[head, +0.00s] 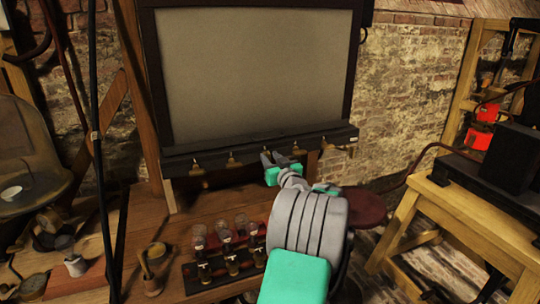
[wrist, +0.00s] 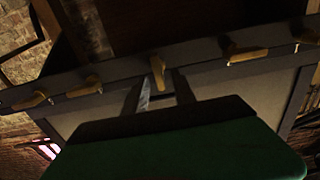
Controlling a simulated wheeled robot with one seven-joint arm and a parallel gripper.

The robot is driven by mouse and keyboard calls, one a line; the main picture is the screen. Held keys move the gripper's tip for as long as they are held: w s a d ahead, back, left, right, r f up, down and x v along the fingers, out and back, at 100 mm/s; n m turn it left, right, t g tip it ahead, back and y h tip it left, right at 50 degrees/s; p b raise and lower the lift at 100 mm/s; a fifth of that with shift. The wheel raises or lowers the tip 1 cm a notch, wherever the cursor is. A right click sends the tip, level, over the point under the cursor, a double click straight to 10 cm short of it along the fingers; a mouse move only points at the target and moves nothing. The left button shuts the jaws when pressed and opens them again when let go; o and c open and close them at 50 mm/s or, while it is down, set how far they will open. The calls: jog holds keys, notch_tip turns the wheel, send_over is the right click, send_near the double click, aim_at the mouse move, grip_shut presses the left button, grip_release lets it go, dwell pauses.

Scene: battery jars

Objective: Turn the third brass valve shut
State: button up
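A row of several brass valves runs along the dark ledge under the grey board. In the wrist view the third valve (wrist: 157,72), the middle one of the row, is between the two separated fingertips of my gripper (wrist: 158,84). Its handle points up and down in that picture, while its neighbours lie more sideways. I cannot tell whether the fingers touch it. In the head view my gripper (head: 275,158) is open at the ledge and hides most of the third valve. The second valve (head: 234,160) is left of it and the fourth valve (head: 297,149) is right of it.
The first valve (head: 197,168) and the last valve (head: 325,146) mark the ends of the row. Glass jars (head: 225,235) stand on the wooden bench below, near my arm. A wooden table (head: 465,215) with a black box is at the right.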

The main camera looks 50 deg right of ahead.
jog(key=shift+w+d, duration=0.15)
jog(key=shift+w, duration=0.05)
jog(key=shift+c, duration=0.5)
grip_shut()
